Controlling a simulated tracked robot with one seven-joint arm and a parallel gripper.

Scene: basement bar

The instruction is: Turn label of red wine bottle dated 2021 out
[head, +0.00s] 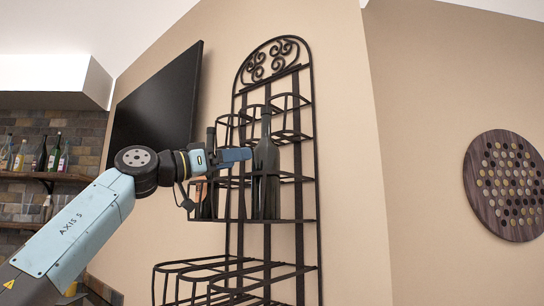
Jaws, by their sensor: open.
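A dark wine bottle (266,170) stands upright on the middle shelf of the black metal wine rack (316,203). No label shows on its visible side. A second dark bottle (211,143) stands to its left, partly hidden by my gripper. An orange-red patch, perhaps a label, shows beside it. No date can be read on either bottle. My gripper (247,155) is open, with its blue fingers level with the upper body of the right bottle, at its left edge. I cannot tell whether they touch it.
The rack's upper tiers and lower wire shelves look empty. A dark television (157,108) hangs on the wall behind my arm. Several bottles stand on a wall shelf (40,176) at far left. A round wooden board (507,185) hangs at right.

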